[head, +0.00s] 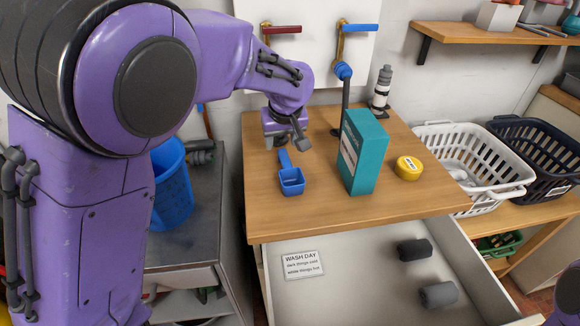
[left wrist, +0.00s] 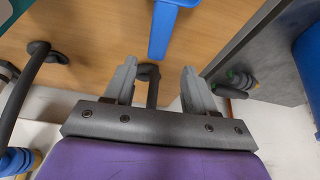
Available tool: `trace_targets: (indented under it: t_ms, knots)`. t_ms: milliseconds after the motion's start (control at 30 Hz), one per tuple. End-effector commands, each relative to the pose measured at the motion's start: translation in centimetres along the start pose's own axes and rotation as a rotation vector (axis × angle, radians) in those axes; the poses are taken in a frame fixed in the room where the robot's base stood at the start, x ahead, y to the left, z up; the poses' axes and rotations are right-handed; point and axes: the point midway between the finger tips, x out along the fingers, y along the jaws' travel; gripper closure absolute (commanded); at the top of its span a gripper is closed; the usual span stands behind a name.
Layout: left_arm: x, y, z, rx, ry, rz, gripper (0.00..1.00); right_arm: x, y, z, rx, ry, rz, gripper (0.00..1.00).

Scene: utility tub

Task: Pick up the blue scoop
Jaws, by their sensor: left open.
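The blue scoop (head: 291,182) lies on the wooden top, its square cup toward the front edge and its handle pointing back at my left gripper. My left gripper (head: 287,140) is open and empty, just behind the handle's end. In the left wrist view, the scoop's handle (left wrist: 163,30) reaches in from the top edge and lines up with the gap between my left fingers (left wrist: 160,84). The handle's end is a little beyond the fingertips and apart from them. The cup is mostly out of that view. My right gripper is not in view.
A teal box (head: 362,155) stands close right of the scoop, with a yellow tin (head: 408,167) beyond it. A dark tap post (head: 346,105) and a grey bottle (head: 381,88) stand behind. A white basket (head: 500,190) is at right. The open tub (head: 350,285) is in front.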

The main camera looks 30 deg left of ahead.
Motion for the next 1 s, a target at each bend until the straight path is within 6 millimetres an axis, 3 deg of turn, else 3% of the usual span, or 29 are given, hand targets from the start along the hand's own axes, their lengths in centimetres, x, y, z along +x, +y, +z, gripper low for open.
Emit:
trace_targets:
  t_ms: [400, 633, 667, 800, 833, 1000]
  knots:
    - [6.3, 0.3, 0.0, -0.001, -0.003, -0.004, 0.45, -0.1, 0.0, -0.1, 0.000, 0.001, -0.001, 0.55]
    - [6.6, 0.2, -0.1, -0.001, -0.001, -0.003, 0.45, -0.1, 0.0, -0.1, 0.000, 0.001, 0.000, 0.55]
    - [6.6, 0.2, -0.1, -0.001, -0.001, -0.003, 0.48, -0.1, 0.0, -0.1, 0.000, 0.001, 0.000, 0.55]
    - [6.6, 0.2, -0.1, -0.001, -0.001, -0.003, 0.94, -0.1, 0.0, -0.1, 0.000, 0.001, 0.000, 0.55]
    - [6.6, 0.2, -0.1, -0.001, -0.001, -0.003, 1.00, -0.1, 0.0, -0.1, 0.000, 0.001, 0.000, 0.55]
    - [6.6, 0.2, -0.1, -0.001, -0.001, -0.003, 1.00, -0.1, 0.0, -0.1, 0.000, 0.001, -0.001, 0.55]
